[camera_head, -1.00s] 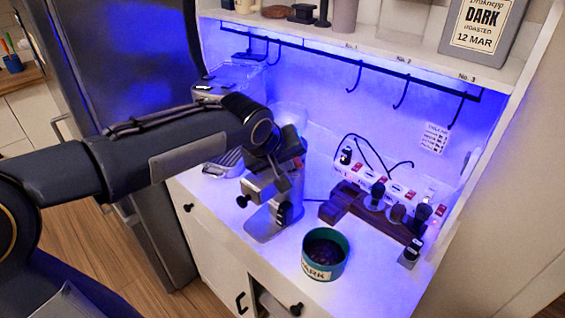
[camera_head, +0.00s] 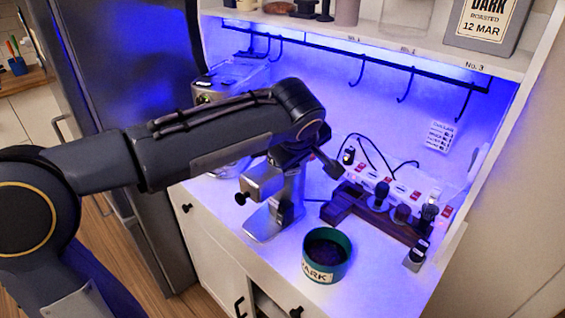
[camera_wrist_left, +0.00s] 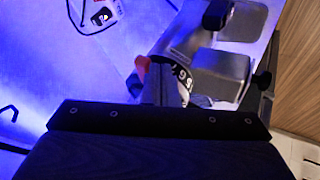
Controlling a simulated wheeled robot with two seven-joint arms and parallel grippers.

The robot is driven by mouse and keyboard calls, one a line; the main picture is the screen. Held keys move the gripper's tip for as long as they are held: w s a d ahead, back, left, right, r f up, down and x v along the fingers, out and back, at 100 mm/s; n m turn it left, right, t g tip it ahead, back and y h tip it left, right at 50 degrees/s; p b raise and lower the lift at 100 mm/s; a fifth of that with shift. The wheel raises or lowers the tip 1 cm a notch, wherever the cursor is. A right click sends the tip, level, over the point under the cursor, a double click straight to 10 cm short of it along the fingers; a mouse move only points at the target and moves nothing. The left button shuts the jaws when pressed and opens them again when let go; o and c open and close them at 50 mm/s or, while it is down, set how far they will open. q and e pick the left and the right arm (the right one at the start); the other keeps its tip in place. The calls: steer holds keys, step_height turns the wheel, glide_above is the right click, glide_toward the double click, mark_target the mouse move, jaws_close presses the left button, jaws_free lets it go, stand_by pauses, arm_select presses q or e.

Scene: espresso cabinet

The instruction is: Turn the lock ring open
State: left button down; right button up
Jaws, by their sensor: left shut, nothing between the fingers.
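The grey metal grinder (camera_head: 268,208) stands upright on the white counter. In the left wrist view its top shows from above (camera_wrist_left: 222,70). The lock ring (camera_wrist_left: 183,80) is a dark band with pale numerals, partly hidden. An orange-red tab (camera_wrist_left: 141,65) shows beside it. My left gripper (camera_head: 290,163) is over the grinder's top, with its fingers shut and empty. In the left wrist view the gripper (camera_wrist_left: 160,82) overlaps the ring's near side; I cannot tell whether it touches. In the head view the ring is hidden by my wrist. My right gripper is out of view.
A teal tin of dark beans (camera_head: 327,254) stands in front of the grinder. A wooden tool stand (camera_head: 360,207) and a white power strip (camera_head: 400,187) with cables are to the right. A hook rail (camera_head: 360,58) runs above. The front right counter is clear.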

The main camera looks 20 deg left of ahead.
arm_select(q)
steer(key=shift+w+d+n+g+y+b, duration=0.3)
steer(key=shift+w+d+n+y, duration=0.45)
steer(key=shift+n, duration=0.45)
steer(key=shift+w+d+n+g+y+b, duration=0.3)
steer(key=shift+w+d+n+y, duration=0.25)
steer(key=shift+w+n+y, duration=0.5)
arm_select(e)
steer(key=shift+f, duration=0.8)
arm_select(q)
steer(key=shift+n+h, duration=0.3)
steer(key=shift+n, duration=0.05)
